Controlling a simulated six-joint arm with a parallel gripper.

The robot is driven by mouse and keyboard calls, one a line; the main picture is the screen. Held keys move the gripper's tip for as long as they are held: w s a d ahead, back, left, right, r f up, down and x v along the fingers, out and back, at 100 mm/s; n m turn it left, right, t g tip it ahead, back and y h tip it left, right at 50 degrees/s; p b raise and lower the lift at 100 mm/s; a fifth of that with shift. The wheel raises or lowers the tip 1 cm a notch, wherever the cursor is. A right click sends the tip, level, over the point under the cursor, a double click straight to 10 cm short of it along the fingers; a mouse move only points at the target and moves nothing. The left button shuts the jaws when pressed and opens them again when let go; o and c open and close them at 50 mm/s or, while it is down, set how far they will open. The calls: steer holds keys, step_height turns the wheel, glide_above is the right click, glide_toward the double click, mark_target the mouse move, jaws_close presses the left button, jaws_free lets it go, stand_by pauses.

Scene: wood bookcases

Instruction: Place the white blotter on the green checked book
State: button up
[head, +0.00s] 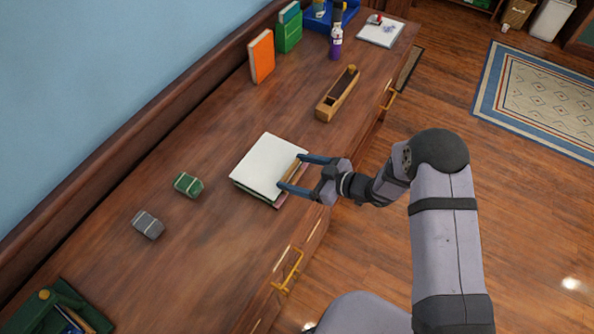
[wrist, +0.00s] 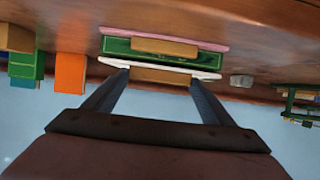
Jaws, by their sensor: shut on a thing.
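The white blotter (head: 266,161) is a flat square pad with a tan strip along its near right edge. It lies flat over a green book (head: 252,188) whose edge shows below it; the blotter hides the book's top and any check pattern. My gripper (head: 292,173) comes from the right, its fingers apart around the tan strip. In the wrist view, upside down, the fingers (wrist: 160,80) are closed on this strip, with the white blotter (wrist: 120,62), green book (wrist: 118,45) and a pink layer (wrist: 150,31) stacked beyond. I cannot tell if the blotter touches the book.
Green (head: 188,184) and grey (head: 148,224) small blocks lie left of the stack. A wooden box (head: 337,95), an orange book (head: 261,56) and a purple bottle (head: 335,44) stand farther back. A green tray (head: 62,301) is at front left. Bare desk surrounds the stack.

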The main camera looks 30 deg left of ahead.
steer(key=shift+f, duration=0.25)
steer(key=shift+f, duration=0.15)
steer(key=o, duration=1.1)
steer(key=shift+r, duration=0.25)
steer(key=shift+d, duration=0.3)
steer(key=b+v, duration=0.2)
steer(key=v, duration=0.9)
steer(key=shift+d+r+b, duration=0.1)
steer(key=shift+d+b, duration=0.15)
steer(key=shift+b, duration=0.05)
